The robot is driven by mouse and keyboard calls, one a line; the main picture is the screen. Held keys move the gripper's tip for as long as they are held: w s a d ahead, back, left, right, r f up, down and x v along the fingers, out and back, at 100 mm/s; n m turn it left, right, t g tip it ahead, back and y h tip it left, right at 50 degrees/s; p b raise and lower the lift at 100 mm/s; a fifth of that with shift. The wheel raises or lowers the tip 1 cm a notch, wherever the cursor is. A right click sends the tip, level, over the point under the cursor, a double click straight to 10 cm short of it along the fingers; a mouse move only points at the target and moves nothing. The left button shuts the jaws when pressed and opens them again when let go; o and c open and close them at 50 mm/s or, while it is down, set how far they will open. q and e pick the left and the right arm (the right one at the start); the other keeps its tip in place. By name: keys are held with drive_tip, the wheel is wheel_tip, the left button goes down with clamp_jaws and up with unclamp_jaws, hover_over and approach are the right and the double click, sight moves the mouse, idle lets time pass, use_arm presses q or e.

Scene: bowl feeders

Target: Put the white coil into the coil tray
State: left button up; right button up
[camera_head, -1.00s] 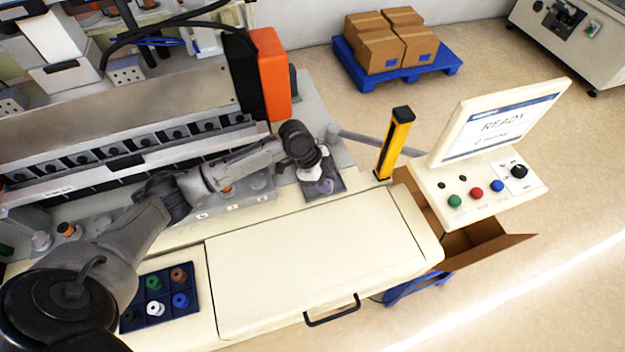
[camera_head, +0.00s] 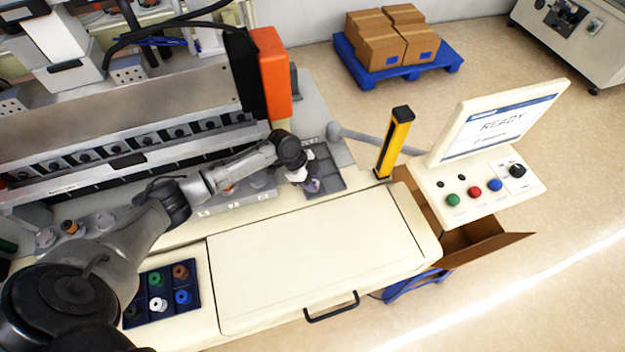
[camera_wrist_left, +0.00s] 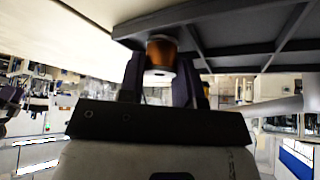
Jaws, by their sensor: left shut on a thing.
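My left gripper (camera_head: 312,186) is shut on the white coil (camera_wrist_left: 161,56), which has a copper-coloured winding and a pale end between the two fingers in the left wrist view. The coil tray (camera_head: 332,177) is a dark grey divided tray on the machine's right end; its dividers also show in the left wrist view (camera_wrist_left: 235,55). The gripper is over the tray's left part in the head view. The coil's far end meets the tray in the wrist picture; I cannot tell whether it touches. My right gripper is out of view.
A dark blue tray (camera_head: 143,322) with several coloured pieces lies at the front left. A pale lid with a handle (camera_head: 331,307) fills the front. A yellow post (camera_head: 395,142) and a control panel (camera_head: 480,190) stand to the right. An orange block (camera_head: 272,72) rises behind.

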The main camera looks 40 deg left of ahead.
use_arm(q)
drive_tip(key=shift+f, duration=0.1)
drive_tip(key=o, duration=0.8)
drive_tip(key=shift+o, duration=0.6)
drive_tip(key=shift+s, duration=0.1)
